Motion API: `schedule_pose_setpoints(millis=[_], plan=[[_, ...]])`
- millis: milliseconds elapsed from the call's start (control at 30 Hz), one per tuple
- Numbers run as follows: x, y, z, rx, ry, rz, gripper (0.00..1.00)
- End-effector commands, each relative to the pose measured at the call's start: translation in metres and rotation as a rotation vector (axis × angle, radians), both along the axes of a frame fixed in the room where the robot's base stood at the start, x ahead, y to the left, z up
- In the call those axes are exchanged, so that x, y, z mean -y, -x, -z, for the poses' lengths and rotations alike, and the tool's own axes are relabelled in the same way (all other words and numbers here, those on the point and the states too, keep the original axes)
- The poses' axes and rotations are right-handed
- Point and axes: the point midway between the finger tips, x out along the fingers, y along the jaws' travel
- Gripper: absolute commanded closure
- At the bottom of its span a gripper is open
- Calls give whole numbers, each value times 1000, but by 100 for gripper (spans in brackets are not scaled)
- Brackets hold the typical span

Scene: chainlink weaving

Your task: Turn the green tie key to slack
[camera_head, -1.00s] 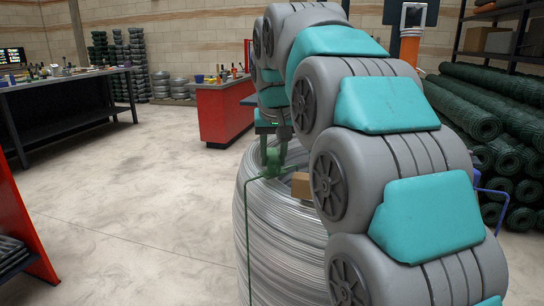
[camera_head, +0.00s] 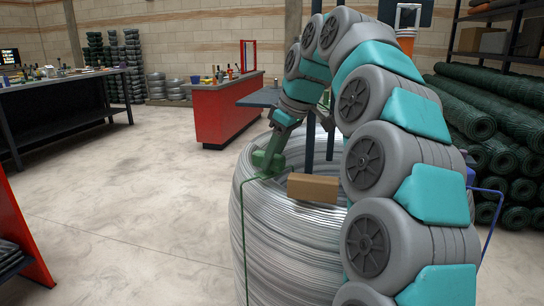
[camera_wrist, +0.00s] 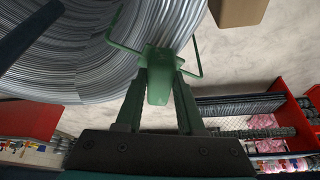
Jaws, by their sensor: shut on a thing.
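The green tie key (camera_head: 268,163) sits at the upper left rim of the large silver wire coil (camera_head: 270,240). A thin green rod runs from it down the coil's side. My gripper (camera_head: 270,154) reaches down to it from the upper right, tilted. In the wrist view, the green key (camera_wrist: 158,88) stands between the two green fingers of my gripper (camera_wrist: 160,65), which are shut on it. Thin green rods spread from the key over the coil (camera_wrist: 90,50). The fingers and key are alike in colour, so their exact contact is hard to see.
A brown block (camera_head: 313,187) sits on the coil close to the key. A blue bent rod (camera_head: 490,190) shows at the coil's right side, partly behind my arm. A red bench (camera_head: 225,112) stands behind. Dark mesh rolls (camera_head: 480,120) fill the right.

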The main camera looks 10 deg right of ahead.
Motion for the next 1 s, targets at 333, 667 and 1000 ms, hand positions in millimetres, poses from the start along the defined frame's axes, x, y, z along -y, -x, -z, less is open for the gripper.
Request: schedule_pose_setpoints(millis=[333, 667, 1000], plan=[[2, -2, 0, 0, 0, -190, 100], [2, -3, -1, 4, 0, -245, 100], [2, -3, -1, 5, 1, -246, 100]])
